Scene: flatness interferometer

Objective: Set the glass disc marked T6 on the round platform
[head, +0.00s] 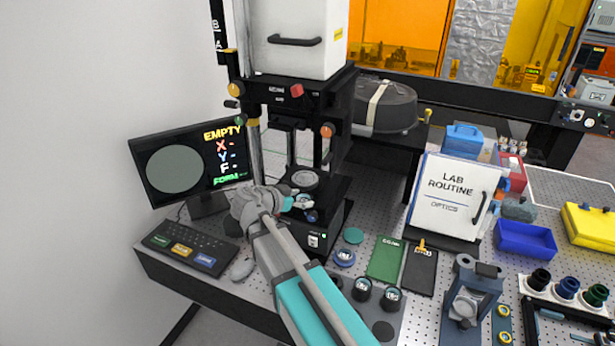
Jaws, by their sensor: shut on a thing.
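The round platform (305,180) is a light grey disc on the black interferometer stand, below the white housing. My gripper (302,203) is at the front of the stand, just nearer than the platform and slightly below it in the picture. It is shut on a small, pale round piece, which looks like a glass disc; the fingers partly cover it. I cannot read a T6 mark on it, and cannot tell whether it touches the platform. Two other round glass pieces in dark mounts (362,287) (393,295) stand on the table to the right of my arm.
The monitor (175,168) reads EMPTY. The keyboard (187,244) lies left of my arm. A blue ring (344,257), teal disc (353,235) and green pad (386,259) lie right of the stand. The instrument's columns and black frame (340,150) closely surround the platform.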

